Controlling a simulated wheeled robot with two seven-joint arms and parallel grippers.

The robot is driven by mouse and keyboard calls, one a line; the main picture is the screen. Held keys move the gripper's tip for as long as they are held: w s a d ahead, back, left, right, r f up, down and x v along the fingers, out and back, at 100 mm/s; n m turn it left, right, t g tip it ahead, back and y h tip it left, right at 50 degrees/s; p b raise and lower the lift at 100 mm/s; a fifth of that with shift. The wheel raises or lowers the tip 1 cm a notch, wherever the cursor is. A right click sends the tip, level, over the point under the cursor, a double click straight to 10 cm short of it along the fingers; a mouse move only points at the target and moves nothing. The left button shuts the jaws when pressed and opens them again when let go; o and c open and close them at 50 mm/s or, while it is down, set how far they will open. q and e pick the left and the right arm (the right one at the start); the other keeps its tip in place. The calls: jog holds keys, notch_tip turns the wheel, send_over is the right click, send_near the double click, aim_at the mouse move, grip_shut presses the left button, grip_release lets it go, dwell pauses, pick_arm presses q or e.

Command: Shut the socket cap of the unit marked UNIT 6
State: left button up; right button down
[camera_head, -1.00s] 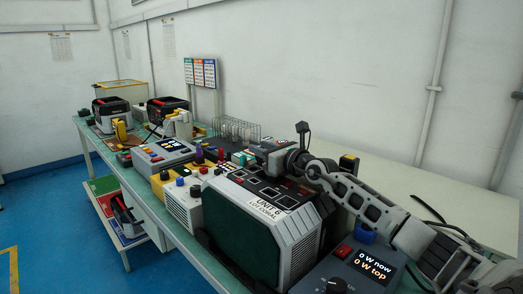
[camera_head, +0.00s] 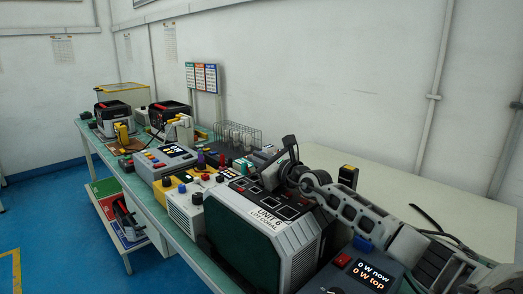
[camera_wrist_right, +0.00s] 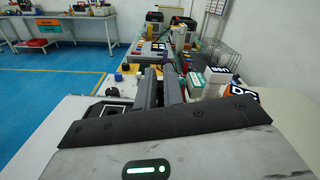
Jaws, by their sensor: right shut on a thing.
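The unit marked UNIT 6 (camera_head: 295,243) is a grey box with a dark green front panel. Its label reads UNIT 6, LOT CORAL, and dark square fittings with red marks lie on its top. My right gripper (camera_head: 267,178) reaches in from the right, low over the back of that top. In the right wrist view its two dark fingers (camera_wrist_right: 160,90) are close together, beside part of a dark-framed top at the left. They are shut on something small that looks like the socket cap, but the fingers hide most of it. My left gripper is not in view.
A yellow box with knobs (camera_head: 180,184) and a grey control box (camera_head: 160,160) stand left of the unit. A wire rack (camera_head: 238,135) is behind. The bench at the right back (camera_head: 420,195) is mostly clear.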

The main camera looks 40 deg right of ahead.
jog(key=shift+a+n, duration=0.1)
jog(key=shift+n, duration=0.3)
jog(key=c, duration=1.5)
grip_release()
jog(key=s, duration=0.9)
jog(key=s+d, duration=0.1)
jog(key=s, duration=0.4)
jog(key=shift+s+f, duration=0.15)
jog(key=shift+f, duration=0.05)
jog(key=shift+s+r+b, duration=0.2)
jog(key=shift+s+b, duration=0.15)
jog(key=shift+s, duration=0.5)
